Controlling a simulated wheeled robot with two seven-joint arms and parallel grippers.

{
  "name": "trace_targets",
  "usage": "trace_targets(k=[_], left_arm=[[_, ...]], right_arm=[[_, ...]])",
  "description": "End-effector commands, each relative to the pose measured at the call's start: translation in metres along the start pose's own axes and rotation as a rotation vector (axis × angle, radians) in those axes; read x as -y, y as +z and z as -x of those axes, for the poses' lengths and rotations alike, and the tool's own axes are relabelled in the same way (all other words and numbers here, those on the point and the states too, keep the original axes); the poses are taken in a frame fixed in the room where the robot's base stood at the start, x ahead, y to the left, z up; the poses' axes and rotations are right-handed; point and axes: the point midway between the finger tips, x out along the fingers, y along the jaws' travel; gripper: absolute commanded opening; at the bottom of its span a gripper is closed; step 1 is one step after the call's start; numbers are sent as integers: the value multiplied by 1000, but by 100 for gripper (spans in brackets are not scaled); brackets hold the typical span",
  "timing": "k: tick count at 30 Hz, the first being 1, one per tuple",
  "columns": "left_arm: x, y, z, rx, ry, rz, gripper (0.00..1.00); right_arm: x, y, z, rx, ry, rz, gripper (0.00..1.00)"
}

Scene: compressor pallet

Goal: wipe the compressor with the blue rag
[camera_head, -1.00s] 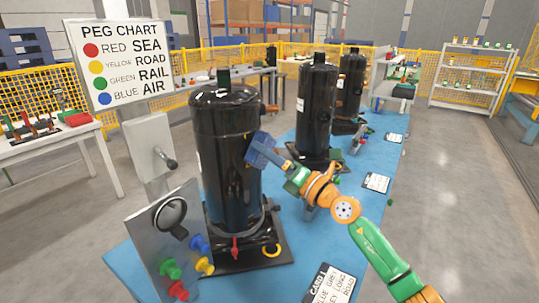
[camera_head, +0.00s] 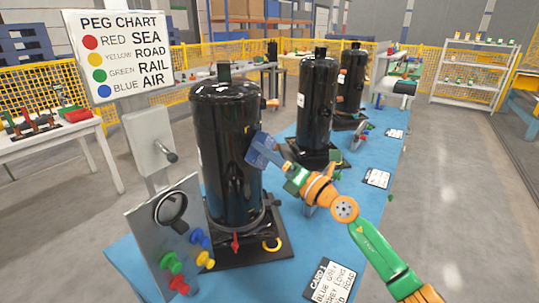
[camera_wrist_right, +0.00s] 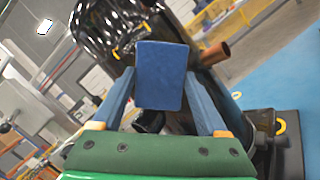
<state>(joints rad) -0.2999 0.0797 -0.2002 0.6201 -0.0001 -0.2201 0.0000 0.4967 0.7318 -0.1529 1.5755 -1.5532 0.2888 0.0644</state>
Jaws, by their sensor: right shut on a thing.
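The nearest compressor (camera_head: 222,150) is a tall glossy black cylinder standing upright on a black base plate. My right gripper (camera_head: 274,158) is shut on the blue rag (camera_head: 261,149), a flat blue block, at the compressor's right side, above mid-height. In the right wrist view the rag (camera_wrist_right: 161,76) sits between the two blue fingers, with the black compressor (camera_wrist_right: 105,30) close behind it. Whether the rag touches the compressor is hard to tell. My left gripper is not in view.
Two more black compressors (camera_head: 317,105) stand behind on the blue pallet surface (camera_head: 295,232). A grey panel (camera_head: 150,225) with coloured pegs (camera_head: 200,238) stands at the front left. A printed card (camera_head: 329,282) lies at the front right. A copper stub (camera_wrist_right: 216,54) sticks out beside the rag.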

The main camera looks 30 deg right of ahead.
Motion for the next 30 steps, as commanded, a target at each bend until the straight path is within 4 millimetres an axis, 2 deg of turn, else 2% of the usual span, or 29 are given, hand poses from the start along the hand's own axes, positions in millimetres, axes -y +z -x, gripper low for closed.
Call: trace_targets(k=[6, 13, 24, 30], left_arm=[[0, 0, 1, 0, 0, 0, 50], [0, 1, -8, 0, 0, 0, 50], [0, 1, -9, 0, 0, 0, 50], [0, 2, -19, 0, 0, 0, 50]], right_arm=[[0, 6, 22, -2, -2, 4, 32], [2, 13, 52, -1, -3, 2, 32], [0, 17, 59, 1, 0, 1, 32], [3, 20, 80, -1, -2, 1, 32]])
